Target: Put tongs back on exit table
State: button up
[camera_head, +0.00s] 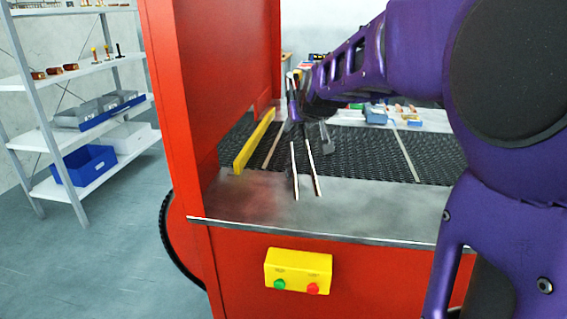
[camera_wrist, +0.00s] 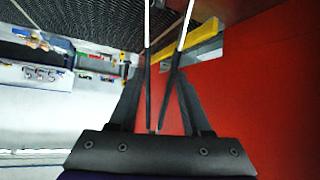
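The tongs (camera_head: 312,168) have two long thin arms, and their lower ends hang over the grey metal exit table (camera_head: 380,215) in the head view. I cannot tell whether the ends touch the table. In the wrist view the tongs (camera_wrist: 183,35) have pale arms and dark handles that run between my fingers, with the far ends cut off by the frame's top. My gripper (camera_wrist: 160,75) is closed in on the tongs from both sides. In the head view my gripper (camera_head: 300,118) is above the near part of the belt, partly hidden by its own links.
A dark mesh belt (camera_head: 365,150) lies behind the table, with a yellow side rail (camera_head: 253,142) at left. A tall red housing (camera_head: 225,80) rises at left. A yellow button box (camera_head: 298,271) is on the front panel. The table's right part is clear.

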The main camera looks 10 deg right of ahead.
notch_tip(320, 180, down, 6)
jog(key=shift+b, duration=0.4)
jog(key=shift+f, duration=0.15)
jog(key=shift+f+b, duration=0.35)
jog(key=shift+b, duration=0.1)
jog(key=shift+f+b, duration=0.3)
jog(key=shift+b, duration=0.05)
jog(key=shift+r, duration=0.1)
jog(key=o, duration=0.5)
jog(key=shift+o, duration=0.2)
jog(key=shift+r, duration=0.1)
